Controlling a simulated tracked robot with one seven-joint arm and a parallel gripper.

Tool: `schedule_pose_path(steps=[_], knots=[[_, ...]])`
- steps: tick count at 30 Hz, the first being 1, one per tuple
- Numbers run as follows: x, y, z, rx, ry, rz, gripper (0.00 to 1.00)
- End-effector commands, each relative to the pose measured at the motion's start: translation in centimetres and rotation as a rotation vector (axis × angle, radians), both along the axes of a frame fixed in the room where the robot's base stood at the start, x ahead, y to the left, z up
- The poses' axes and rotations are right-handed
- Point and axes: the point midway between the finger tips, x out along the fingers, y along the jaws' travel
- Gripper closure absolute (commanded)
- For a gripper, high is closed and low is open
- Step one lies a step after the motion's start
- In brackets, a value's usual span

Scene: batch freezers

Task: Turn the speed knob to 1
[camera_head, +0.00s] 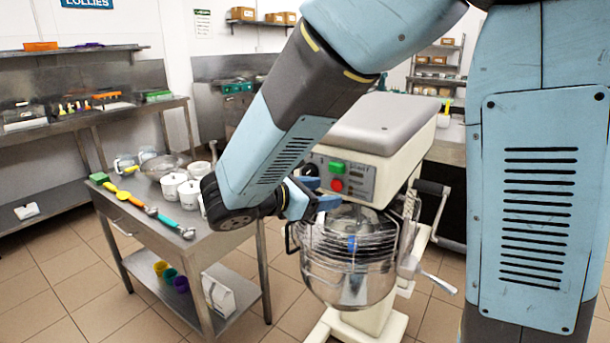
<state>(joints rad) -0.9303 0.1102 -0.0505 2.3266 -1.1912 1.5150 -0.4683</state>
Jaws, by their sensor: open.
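A cream stand mixer (385,130) with a grey top stands in the middle. Its front control panel (357,184) carries a green button (337,168) and a red button (337,185), with small markings to their right. A dark rounded part (309,169) shows at the panel's left edge; I cannot tell whether it is the speed knob. No knob setting can be read. My gripper (321,193), with blue fingers, is open just in front of the panel's lower left, below the dark part. I cannot tell whether it touches anything. My arm and wrist hide part of the mixer's left side.
A wire guard and steel bowl (350,260) sit below the mixer head, with a lever (437,282) at right. A steel table (150,225) at left holds white pots (173,186), a glass bowl and coloured scoops. Tiled floor (75,300) is open at the front left.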

Motion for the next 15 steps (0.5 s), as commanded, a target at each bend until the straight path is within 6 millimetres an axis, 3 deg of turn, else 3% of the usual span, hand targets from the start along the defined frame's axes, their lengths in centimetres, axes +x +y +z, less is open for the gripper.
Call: schedule_pose_path(steps=[1, 6, 10, 15], knots=[[0.2, 2.3, -0.3, -0.074, 0.002, 0.069, 0.38], [0.5, 7.8, -0.6, -0.256, -0.022, 0.23, 0.38], [0.4, 10.2, -0.8, -0.326, -0.037, 0.294, 0.38], [0.8, 10.6, -0.8, -0.352, -0.043, 0.315, 0.38]])
